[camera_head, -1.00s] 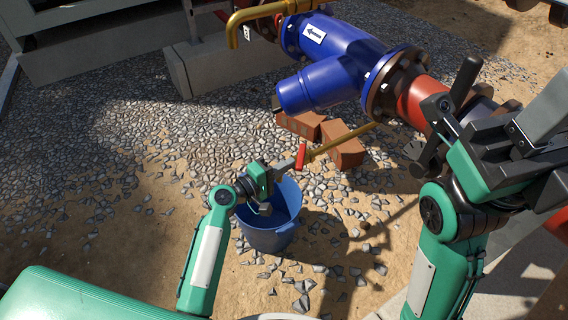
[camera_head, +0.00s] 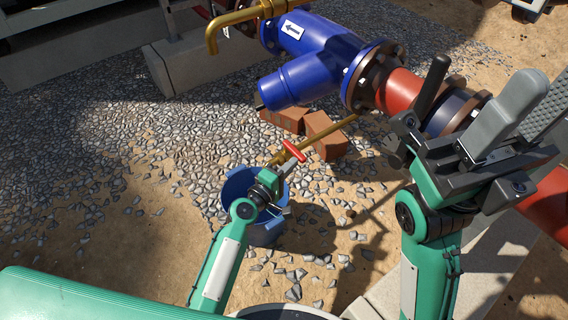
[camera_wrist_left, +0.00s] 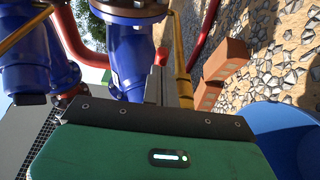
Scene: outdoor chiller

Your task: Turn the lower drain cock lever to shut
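The red drain cock lever (camera_head: 294,150) sits on a thin brass drain pipe (camera_head: 335,128), above the blue bucket. It lies slantwise across the pipe. My left gripper (camera_head: 288,166) is just below the lever, its narrow fingertips close to it; I cannot tell whether they touch.
The blue bucket (camera_head: 240,192) stands on gravel behind my left wrist. Bricks (camera_head: 325,138) lie beneath the brass pipe. A large blue strainer (camera_head: 312,68) with flanges is above. A second brass pipe (camera_head: 212,35) bends down at upper left.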

